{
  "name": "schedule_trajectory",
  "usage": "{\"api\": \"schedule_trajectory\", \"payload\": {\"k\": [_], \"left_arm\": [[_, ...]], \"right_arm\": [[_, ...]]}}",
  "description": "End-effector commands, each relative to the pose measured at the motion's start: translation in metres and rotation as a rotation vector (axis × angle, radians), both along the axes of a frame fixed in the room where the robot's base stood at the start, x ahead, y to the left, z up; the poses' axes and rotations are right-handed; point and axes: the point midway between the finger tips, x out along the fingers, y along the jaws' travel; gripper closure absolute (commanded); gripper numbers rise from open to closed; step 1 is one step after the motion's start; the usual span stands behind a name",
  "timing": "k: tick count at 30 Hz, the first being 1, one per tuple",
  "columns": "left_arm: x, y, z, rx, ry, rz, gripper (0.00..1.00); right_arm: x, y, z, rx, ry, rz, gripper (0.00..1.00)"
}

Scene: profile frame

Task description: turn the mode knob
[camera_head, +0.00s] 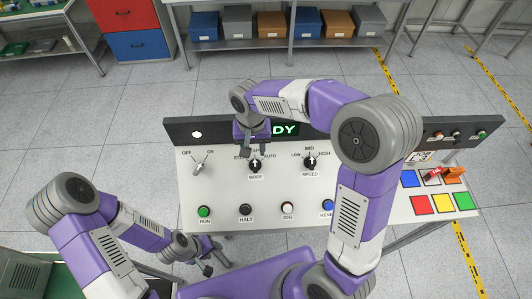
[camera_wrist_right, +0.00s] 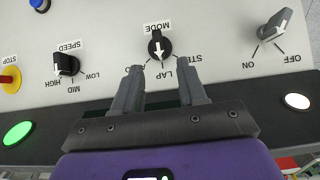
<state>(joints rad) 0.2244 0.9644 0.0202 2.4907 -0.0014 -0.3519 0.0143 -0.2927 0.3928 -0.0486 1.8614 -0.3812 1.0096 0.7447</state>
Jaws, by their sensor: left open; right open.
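The mode knob (camera_head: 255,167) is black with a white pointer and sits on the pale sloped panel (camera_head: 222,190). In the right wrist view the knob (camera_wrist_right: 160,46) appears upside down, its arrow toward the middle label, which reads LAP. My right gripper (camera_head: 253,150) is open and empty just above the knob in the head view. In the wrist view its fingertips (camera_wrist_right: 162,74) are spread, with the knob just beyond their gap, apart from them. My left gripper (camera_head: 216,264) is open and empty, low beside the panel's front left edge.
An OFF/ON switch (camera_head: 199,168) is left of the mode knob, and a speed knob (camera_head: 309,163) is right. Several buttons line the front, including green RUN (camera_head: 204,211) and black HALT (camera_head: 245,209). A dark upright strip (camera_head: 185,130) with a lit display borders the panel's back.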

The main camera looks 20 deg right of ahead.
Motion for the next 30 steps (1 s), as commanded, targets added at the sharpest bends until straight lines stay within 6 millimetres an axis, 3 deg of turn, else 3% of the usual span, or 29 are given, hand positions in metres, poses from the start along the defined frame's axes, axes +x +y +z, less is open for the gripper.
{"api": "schedule_trajectory", "payload": {"k": [12,24,30], "left_arm": [[0.000,0.000,0.002,0.001,0.001,0.001,0.57],[0.000,0.000,0.003,0.000,0.000,0.001,0.57],[0.000,0.000,0.003,0.000,0.000,0.001,0.57]], "right_arm": [[-0.002,-0.003,-0.061,-0.001,0.004,-0.007,0.58],[-0.001,-0.003,-0.070,-0.001,0.001,-0.007,0.58],[-0.001,-0.003,-0.070,0.000,0.001,-0.007,0.89]]}}
